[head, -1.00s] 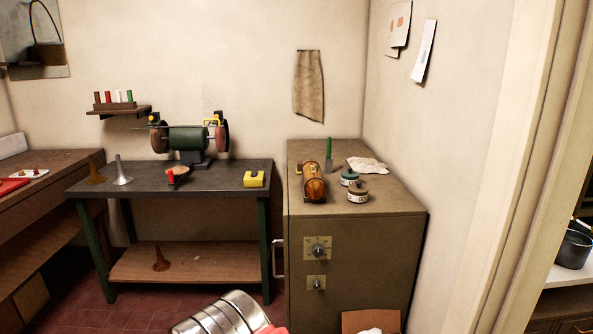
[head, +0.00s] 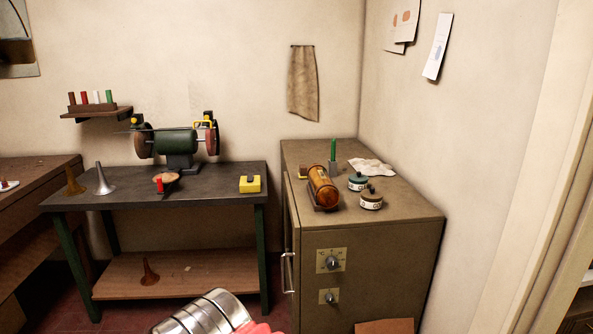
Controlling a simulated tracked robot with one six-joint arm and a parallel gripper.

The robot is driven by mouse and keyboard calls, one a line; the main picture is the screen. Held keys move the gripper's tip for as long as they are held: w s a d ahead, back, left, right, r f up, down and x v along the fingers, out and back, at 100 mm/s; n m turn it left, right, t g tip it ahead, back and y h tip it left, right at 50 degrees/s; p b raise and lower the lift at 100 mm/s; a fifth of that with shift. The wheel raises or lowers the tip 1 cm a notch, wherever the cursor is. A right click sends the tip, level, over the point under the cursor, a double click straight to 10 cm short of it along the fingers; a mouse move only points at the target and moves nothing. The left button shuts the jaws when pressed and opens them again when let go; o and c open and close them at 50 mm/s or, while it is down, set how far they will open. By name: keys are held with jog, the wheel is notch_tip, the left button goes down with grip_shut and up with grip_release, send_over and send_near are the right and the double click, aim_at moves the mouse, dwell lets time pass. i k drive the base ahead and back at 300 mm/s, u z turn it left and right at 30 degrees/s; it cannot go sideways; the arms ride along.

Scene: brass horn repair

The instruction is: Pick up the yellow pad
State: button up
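A silver ringed part and a red part, apparently of my arm, show at the bottom edge, in front of and below the bench. My gripper's fingertips are not in view.
A green bench grinder (head: 178,142) stands at the back of the bench. Cones (head: 104,180) stand at its left. The brown cabinet (head: 385,230) on the right carries the amber cylinder (head: 323,187), jars (head: 371,199) and a cloth (head: 371,166). Bench top around the yellow block is clear.

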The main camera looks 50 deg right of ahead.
aim_at(303, 173)
jog(key=u, duration=0.05)
jog(key=i, duration=2.45)
jog(key=z, duration=2.2)
jog(key=i, duration=0.65)
jog(key=u, duration=0.05)
